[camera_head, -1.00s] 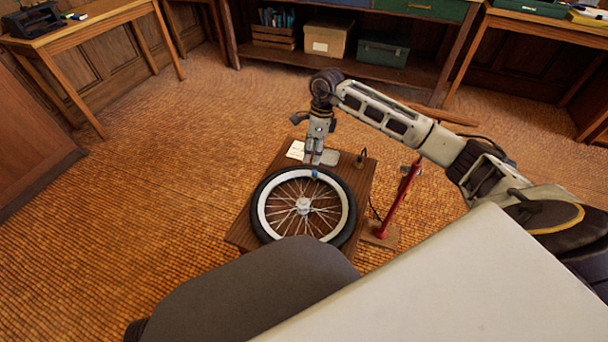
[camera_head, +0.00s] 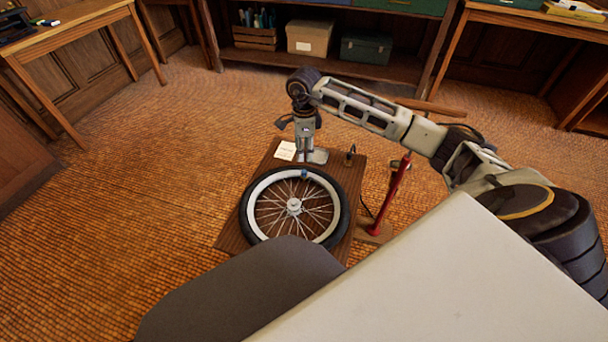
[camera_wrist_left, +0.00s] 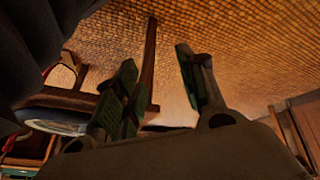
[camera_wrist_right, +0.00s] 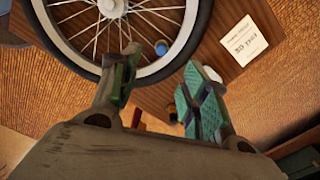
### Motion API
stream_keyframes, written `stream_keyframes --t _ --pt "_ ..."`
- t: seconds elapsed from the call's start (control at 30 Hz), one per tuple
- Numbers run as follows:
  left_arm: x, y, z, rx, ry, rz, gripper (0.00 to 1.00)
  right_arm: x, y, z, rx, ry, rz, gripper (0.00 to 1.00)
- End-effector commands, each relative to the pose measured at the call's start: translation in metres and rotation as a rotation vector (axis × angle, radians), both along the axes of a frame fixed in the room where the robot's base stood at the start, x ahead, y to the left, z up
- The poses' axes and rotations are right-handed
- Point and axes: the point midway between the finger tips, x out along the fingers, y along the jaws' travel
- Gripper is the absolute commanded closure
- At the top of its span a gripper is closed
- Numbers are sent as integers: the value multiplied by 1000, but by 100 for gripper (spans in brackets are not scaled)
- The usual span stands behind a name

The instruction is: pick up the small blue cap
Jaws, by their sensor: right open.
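The small blue cap (camera_head: 304,173) sits by the inner edge of the wheel's pale rim, at the wheel's far side in the head view. In the right wrist view the cap (camera_wrist_right: 161,47) shows between and just beyond my fingertips. The spoked wheel (camera_head: 258,196) with a black tyre lies flat on a low wooden stand. My right gripper (camera_head: 305,152) points down just behind the cap, open and empty. It also shows in the right wrist view (camera_wrist_right: 160,68). My left gripper (camera_wrist_left: 155,65) is open and empty in its own wrist view, away from the cap.
A white printed card (camera_head: 285,150) lies on the wooden stand (camera_head: 232,232) behind the wheel. A small dark upright item (camera_head: 350,155) stands at the stand's back right. A red post (camera_head: 391,194) rises beside the stand. The floor to the left is clear.

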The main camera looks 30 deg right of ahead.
Motion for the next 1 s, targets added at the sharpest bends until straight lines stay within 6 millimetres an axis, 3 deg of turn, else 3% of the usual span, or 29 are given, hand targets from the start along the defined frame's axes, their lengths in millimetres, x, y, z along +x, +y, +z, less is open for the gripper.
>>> stream_keyframes --t 0.4,1.0 --pt "3 -8 -35 -52 -47 18 60 0 0 -54 0 0 -2 54" --pt "4 -10 -39 -63 -59 23 60 0 0 -64 0 0 -1 54"
